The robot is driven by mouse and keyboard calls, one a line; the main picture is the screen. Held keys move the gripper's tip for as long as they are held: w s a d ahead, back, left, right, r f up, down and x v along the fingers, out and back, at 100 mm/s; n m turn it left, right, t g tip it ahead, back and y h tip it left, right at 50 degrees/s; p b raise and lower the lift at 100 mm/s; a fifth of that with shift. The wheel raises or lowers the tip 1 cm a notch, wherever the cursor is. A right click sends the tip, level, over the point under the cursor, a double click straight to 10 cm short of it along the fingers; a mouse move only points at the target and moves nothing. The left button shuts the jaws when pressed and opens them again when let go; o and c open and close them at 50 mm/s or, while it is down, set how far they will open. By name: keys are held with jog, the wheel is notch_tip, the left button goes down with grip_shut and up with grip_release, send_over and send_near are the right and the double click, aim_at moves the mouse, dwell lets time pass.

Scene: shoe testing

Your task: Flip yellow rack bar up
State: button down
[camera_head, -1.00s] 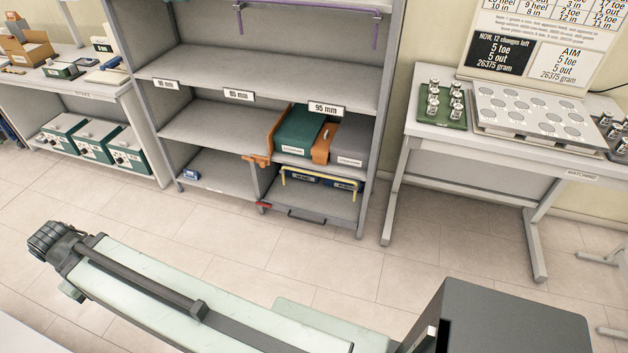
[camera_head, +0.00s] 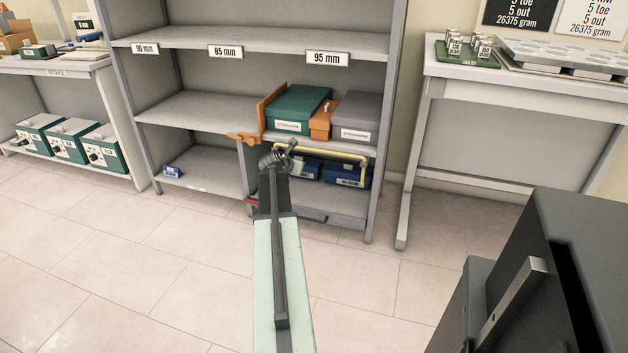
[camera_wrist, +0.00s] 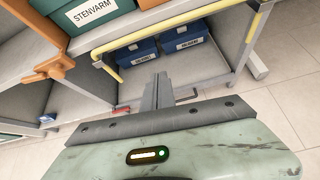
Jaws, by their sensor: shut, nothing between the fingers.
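The yellow rack bar (camera_head: 325,152) runs across the upper front of the lower right shelf compartment, with its right end bent down in front of the blue boxes. The wrist view shows the bar (camera_wrist: 165,31) along the top, with bent ends at left and right. My gripper (camera_head: 280,156) is at the left part of the bar in the head view, overlapping it there; contact cannot be told. In the wrist view my gripper (camera_wrist: 161,82) is shut and empty, below the bar in the picture and pointing toward the compartment. My arm hides the bar's left end in the head view.
Two blue boxes (camera_head: 350,175) sit behind the bar. An orange bar (camera_head: 268,113) and a green box (camera_head: 300,108) are on the shelf above. A red piece (camera_head: 251,202) is at the compartment's lower left. The tiled floor (camera_head: 150,260) in front is clear.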

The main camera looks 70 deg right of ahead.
jog(key=shift+n+h, duration=0.3)
jog(key=shift+n, duration=0.3)
jog(key=s+d, duration=0.2)
jog(key=s, duration=0.1)
jog(key=shift+d+f, duration=0.25)
jog(key=shift+f, duration=0.15)
jog(key=s+b+x, duration=0.1)
jog(key=b+x, duration=0.5)
jog(key=x, duration=0.5)
jog(key=r+p, duration=0.4)
jog(key=shift+w+r+p, duration=0.2)
jog(key=shift+w+p, duration=0.15)
jog(key=shift+w, duration=0.05)
